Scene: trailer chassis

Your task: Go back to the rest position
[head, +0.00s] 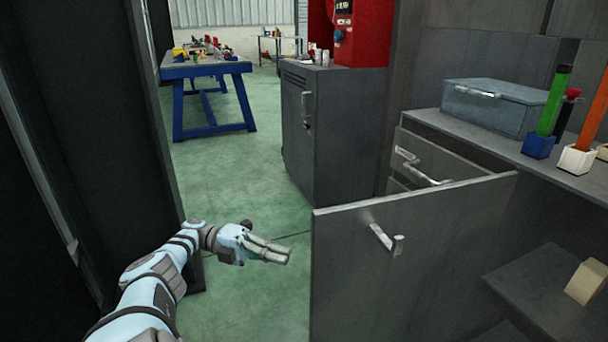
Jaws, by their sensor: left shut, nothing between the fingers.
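My left gripper (288,254) is at the end of my light-blue arm, which comes in from the lower left. It is shut and empty, over the green floor and pointing right. Its fingertips are just left of the edge of an open grey cabinet door (350,270) in the picture, apart from its handle (384,238). My right gripper is not in view.
A grey counter (425,117) at right bears a metal box (495,100) and coloured tubes in small blocks. An open drawer (430,155) juts out under it. A dark wall panel stands at left. Green floor (225,185) is clear toward a blue table (205,70).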

